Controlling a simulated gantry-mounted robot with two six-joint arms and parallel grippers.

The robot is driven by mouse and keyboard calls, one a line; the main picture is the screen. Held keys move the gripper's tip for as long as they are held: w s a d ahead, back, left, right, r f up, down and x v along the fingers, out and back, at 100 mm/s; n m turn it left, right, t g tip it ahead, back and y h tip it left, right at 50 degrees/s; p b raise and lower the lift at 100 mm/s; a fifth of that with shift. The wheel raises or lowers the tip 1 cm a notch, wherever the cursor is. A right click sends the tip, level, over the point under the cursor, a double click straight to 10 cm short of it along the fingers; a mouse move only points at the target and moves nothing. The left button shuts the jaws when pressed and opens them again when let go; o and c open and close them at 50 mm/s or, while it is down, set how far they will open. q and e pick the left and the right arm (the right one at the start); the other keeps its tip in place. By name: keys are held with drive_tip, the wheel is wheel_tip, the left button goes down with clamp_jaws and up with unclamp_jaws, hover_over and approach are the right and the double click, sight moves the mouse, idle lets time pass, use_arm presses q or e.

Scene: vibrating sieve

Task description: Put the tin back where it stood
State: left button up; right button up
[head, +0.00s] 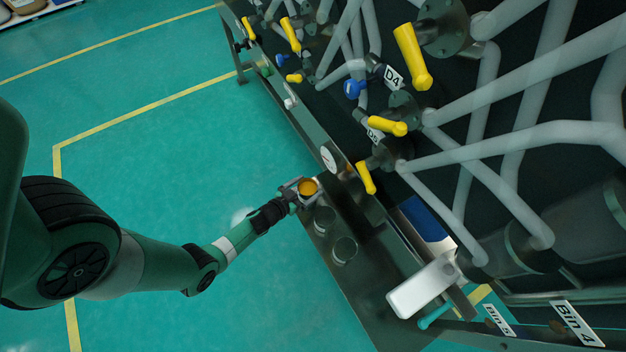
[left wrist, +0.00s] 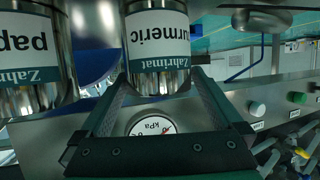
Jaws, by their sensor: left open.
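A tin with an orange-yellow round top (head: 308,187) is at the far end of a row on the grey metal ledge. In the left wrist view the tin labelled turmeric (left wrist: 158,45) is between the fingers of my left gripper. That gripper (head: 302,187) is open around the tin; whether a finger touches it I cannot tell. Two grey-topped tins (head: 324,221) (head: 344,249) stand beside it on the ledge. One with a label starting "pap" (left wrist: 35,50) shows in the left wrist view. My right gripper is not in view.
A round kPa gauge (head: 328,159) is on the panel close to the gripper. Yellow valve handles (head: 366,178) and grey pipes crowd the right. A white box-shaped part (head: 422,288) is at lower right. The green floor on the left is clear.

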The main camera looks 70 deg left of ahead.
use_arm(q)
drive_tip(key=p+v, duration=0.3)
drive_tip(key=v, duration=0.5)
drive_tip(key=shift+s+d+p, duration=0.15)
drive_tip(key=shift+p, duration=0.25)
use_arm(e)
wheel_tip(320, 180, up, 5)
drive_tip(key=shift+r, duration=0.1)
